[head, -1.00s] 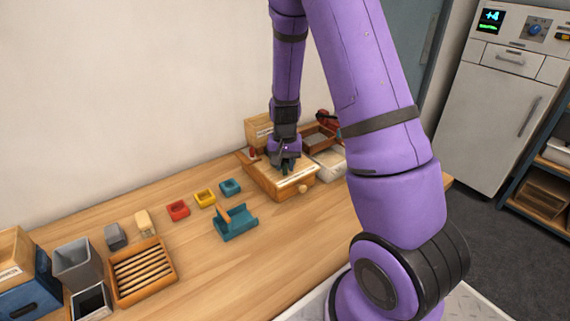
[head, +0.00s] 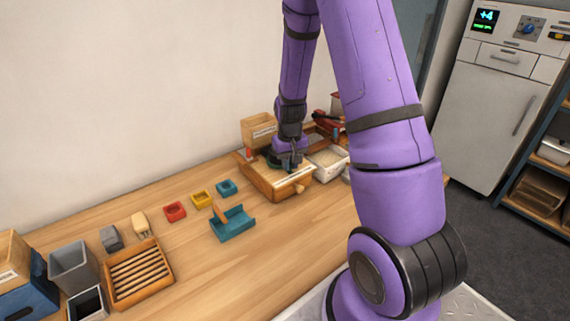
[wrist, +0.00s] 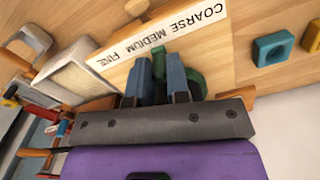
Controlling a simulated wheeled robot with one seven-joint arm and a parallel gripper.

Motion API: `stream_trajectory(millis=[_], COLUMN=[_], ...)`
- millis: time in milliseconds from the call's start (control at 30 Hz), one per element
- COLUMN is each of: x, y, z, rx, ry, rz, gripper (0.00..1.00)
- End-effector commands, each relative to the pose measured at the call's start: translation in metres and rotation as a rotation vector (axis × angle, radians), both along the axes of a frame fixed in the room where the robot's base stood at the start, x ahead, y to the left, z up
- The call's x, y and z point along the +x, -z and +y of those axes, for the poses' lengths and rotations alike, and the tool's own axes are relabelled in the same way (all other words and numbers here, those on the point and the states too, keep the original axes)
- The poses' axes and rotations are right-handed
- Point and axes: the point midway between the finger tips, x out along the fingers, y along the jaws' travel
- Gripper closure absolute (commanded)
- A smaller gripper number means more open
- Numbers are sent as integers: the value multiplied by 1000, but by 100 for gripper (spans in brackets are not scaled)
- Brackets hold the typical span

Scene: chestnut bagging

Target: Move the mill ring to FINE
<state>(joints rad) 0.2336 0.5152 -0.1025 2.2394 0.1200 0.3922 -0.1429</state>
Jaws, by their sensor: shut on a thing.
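The mill is a low wooden box (head: 262,179) near the back of the bench, with a wooden knob on its front. Its white label strip (wrist: 160,37) reads COARSE, MEDIUM, FINE, upside down in the wrist view, with FINE at the left. The green mill ring (wrist: 193,78) lies on top of the mill, partly hidden by my fingers. My gripper (wrist: 161,72) is shut on a green part of the ring, its fingertips beside the label around MEDIUM, towards FINE. In the head view my gripper (head: 291,167) is over the mill's top.
A white tray (head: 331,164) stands close to the mill's right. Teal (head: 227,187), yellow and red blocks and a teal cradle (head: 232,223) are to its left. A slatted wooden tray (head: 138,272) and grey bins are farther left. The front middle of the bench is clear.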

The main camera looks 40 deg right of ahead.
Motion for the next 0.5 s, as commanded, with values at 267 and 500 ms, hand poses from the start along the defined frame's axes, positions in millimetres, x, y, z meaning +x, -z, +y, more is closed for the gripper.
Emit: stream_trajectory(millis=[267, 500], x=[0, 3], y=[0, 0], z=[-19, -32], rx=[0, 0], ry=[-259, -455], rz=[-2, -2], gripper=[100, 100])
